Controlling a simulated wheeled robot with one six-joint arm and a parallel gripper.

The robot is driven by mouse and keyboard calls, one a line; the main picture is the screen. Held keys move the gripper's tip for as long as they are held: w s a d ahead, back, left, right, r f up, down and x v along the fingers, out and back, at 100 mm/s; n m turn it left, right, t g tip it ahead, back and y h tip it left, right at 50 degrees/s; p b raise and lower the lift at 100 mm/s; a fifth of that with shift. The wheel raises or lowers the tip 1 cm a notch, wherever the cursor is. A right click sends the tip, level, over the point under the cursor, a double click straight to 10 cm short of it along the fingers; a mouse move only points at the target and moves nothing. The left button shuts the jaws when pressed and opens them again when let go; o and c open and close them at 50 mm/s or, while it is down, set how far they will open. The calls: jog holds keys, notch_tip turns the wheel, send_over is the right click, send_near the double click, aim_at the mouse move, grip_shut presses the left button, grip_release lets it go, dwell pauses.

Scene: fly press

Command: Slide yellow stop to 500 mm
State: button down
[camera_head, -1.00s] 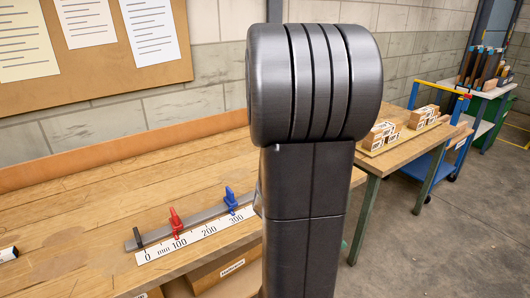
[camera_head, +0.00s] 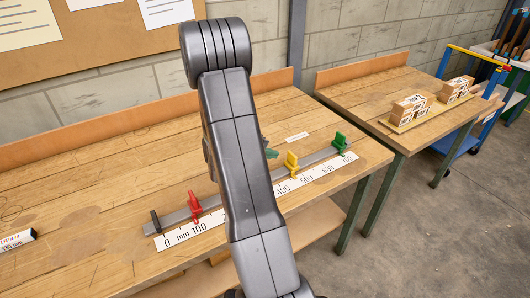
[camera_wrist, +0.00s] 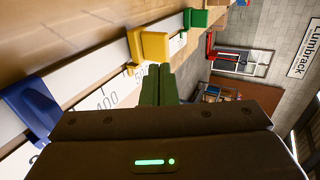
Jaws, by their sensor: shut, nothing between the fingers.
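The yellow stop (camera_head: 292,161) sits on a grey rail (camera_head: 235,194) behind a white mm scale (camera_head: 322,171). It stands between the 400 and 500 marks; its exact reading is too small to tell. In the wrist view, the yellow stop (camera_wrist: 153,45) is just beyond my gripper (camera_wrist: 158,70), whose dark green fingers are together and empty. I cannot tell whether they touch the stop. In the head view, my arm hides most of the gripper.
A red stop (camera_head: 194,207) stands near 100 and a green stop (camera_head: 340,143) at the rail's far end. The blue stop (camera_wrist: 32,106) shows in the wrist view; my arm hides it in the head view. A second table (camera_head: 360,92) holds stacked blocks (camera_head: 412,107).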

aim_at(291, 154)
jog(key=x, duration=0.5)
jog(key=shift+w+d+f, duration=0.2)
jog(key=shift+d, duration=0.1)
jog(key=shift+w+d, duration=0.5)
jog(key=shift+d, duration=0.2)
jog(key=shift+w+d, duration=0.5)
jog(key=shift+d, duration=0.2)
